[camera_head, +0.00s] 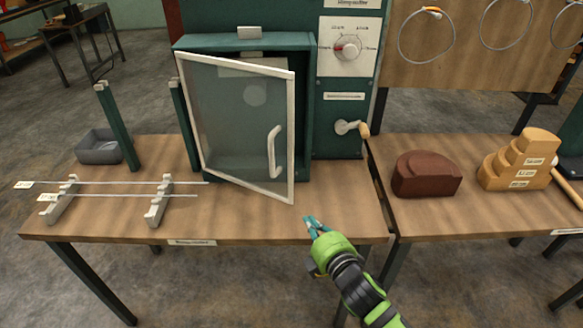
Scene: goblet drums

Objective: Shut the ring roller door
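The ring roller door (235,120) is a clear panel in a white frame on the front of a dark green cabinet (306,55). It stands ajar, hinged at its left side, with its right edge swung out toward me over the table. A white curved handle (274,152) sits upright near its right edge. My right gripper (313,224) is at the front of the table, just below and right of the door's lower right corner, apart from the handle. Its fingers are small and seen from behind, so their opening is unclear. My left gripper is not in view.
The table (240,225) holds two metal rods (120,190) on grey stands at left and a grey bin (100,147). A crank (350,128) and a dial (347,48) are right of the door. A brown block (425,174) and a stepped wooden block (520,160) sit farther right.

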